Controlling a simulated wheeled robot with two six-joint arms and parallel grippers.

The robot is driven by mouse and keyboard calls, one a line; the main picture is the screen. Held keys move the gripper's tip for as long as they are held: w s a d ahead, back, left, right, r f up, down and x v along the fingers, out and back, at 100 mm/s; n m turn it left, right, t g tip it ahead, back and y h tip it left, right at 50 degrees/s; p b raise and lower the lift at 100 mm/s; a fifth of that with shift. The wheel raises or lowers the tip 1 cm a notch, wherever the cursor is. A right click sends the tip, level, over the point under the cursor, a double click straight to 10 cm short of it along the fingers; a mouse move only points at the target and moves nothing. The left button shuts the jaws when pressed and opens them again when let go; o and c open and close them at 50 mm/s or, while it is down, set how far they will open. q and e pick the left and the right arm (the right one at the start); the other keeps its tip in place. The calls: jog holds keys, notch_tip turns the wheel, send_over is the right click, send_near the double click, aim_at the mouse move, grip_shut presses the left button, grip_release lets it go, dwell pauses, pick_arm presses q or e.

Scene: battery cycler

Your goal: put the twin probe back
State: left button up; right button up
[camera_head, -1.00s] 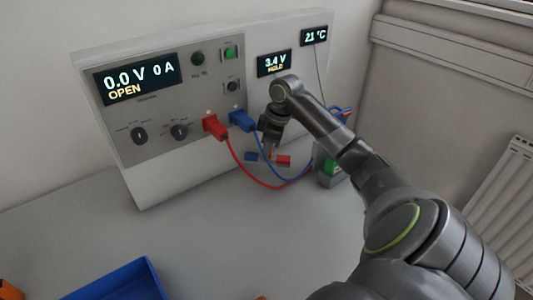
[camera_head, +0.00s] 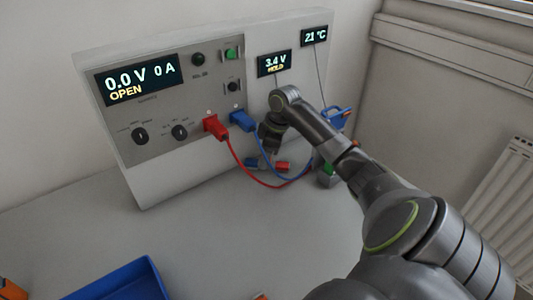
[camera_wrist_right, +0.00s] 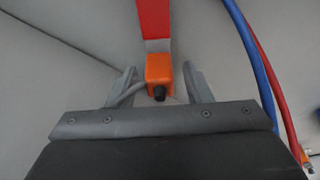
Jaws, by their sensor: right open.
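My right gripper (camera_head: 268,153) is low in front of the white panel, below the 3.4 V display. In the wrist view it is open (camera_wrist_right: 160,78), its fingers on either side of an orange block (camera_wrist_right: 159,70) with a dark end. A flat red piece (camera_wrist_right: 153,20) lies beyond the block. I cannot tell whether the fingers touch the block or whether it is the twin probe's body. In the head view a blue piece (camera_head: 251,163) and a red piece (camera_head: 284,166) show on either side of the gripper, which hides what lies between. My left gripper is not in view.
A red plug (camera_head: 215,127) and a blue plug (camera_head: 242,121) sit in the cycler (camera_head: 150,185). Their leads loop close to my gripper. A partly hidden green-marked object (camera_head: 327,170) stands right of it. A blue tray (camera_head: 120,283) is front left; the middle table is clear.

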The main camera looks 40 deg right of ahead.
aim_at(276, 164)
jog(key=b+v, duration=0.1)
jog(key=v, duration=1.1)
jog(key=shift+r, duration=0.2)
